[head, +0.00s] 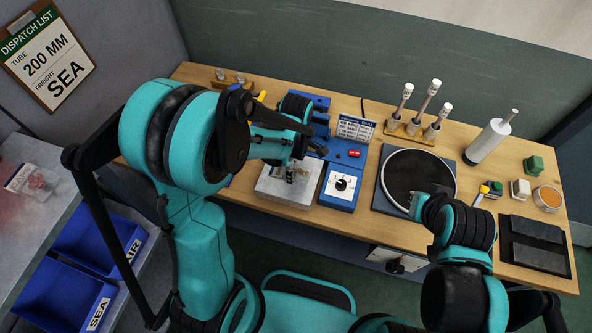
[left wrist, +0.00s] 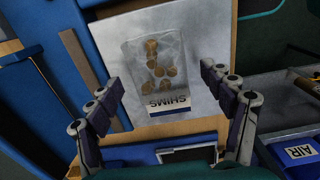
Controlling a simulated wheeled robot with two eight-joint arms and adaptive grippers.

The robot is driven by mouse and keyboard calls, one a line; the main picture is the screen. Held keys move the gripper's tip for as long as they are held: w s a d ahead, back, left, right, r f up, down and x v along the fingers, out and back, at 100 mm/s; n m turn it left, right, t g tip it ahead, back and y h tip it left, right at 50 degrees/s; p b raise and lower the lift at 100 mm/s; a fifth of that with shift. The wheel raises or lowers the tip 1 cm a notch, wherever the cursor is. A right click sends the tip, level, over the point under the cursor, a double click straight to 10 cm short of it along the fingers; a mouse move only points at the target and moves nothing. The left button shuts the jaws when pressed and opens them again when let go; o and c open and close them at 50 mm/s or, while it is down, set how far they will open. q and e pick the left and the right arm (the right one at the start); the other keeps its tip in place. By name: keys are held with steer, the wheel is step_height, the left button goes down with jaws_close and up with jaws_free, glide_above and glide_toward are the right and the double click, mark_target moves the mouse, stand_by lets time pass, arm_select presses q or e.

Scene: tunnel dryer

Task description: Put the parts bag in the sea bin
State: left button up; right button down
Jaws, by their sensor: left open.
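The parts bag (left wrist: 155,72) is a clear pouch of coppery discs with a SHIMS label, lying flat on a grey plate (left wrist: 108,40). My left gripper (left wrist: 165,100) is open above it, with one finger on each side of the bag and nothing held. In the head view the left gripper (head: 297,160) hangs over the plate (head: 272,190) and mostly hides the bag. The blue sea bin (head: 97,314) is at the lower left, marked SEA. My right arm's end (head: 420,206) is over the front of a round dark disc; its fingers cannot be made out.
The air bin (head: 134,246) stands beside the sea bin. Another clear bag (head: 36,182) lies on the grey side table. A blue dial machine (head: 345,175) stands right of the plate. A wall clipboard (head: 47,57) reads tube 200 mm, freight SEA.

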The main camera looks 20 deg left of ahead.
arm_select(q)
steer(key=c, duration=1.5)
steer(key=shift+r+p, duration=0.8)
steer(key=shift+r, duration=1.45)
steer(key=d+r+p, duration=0.2)
steer(key=d+r, duration=0.5)
steer(key=d, duration=0.5)
steer(key=m+b, duration=0.6)
steer(key=m, duration=0.2)
glide_toward(296, 168)
steer(key=w+d, duration=0.1)
steer(key=d+f, duration=0.1)
steer(key=w+d, duration=0.1)
steer(key=d, duration=0.1)
steer(key=shift+w+d+f, duration=0.1)
steer(key=shift+w+f, duration=0.05)
steer(key=shift+w, duration=0.2)
steer(key=a+f+m+b, duration=0.1)
steer(key=a+m, duration=0.1)
steer(key=a+m+b, duration=0.1)
steer(key=a+m, duration=0.2)
steer(key=w+a+f+m+b, duration=0.1)
steer(key=a+m+b, duration=0.1)
steer(key=m, duration=0.1)
steer(key=shift+a+f, duration=0.2)
steer(key=shift+f, duration=0.1)
steer(key=shift+a+m, duration=0.65)
steer(key=shift+m, duration=0.15)
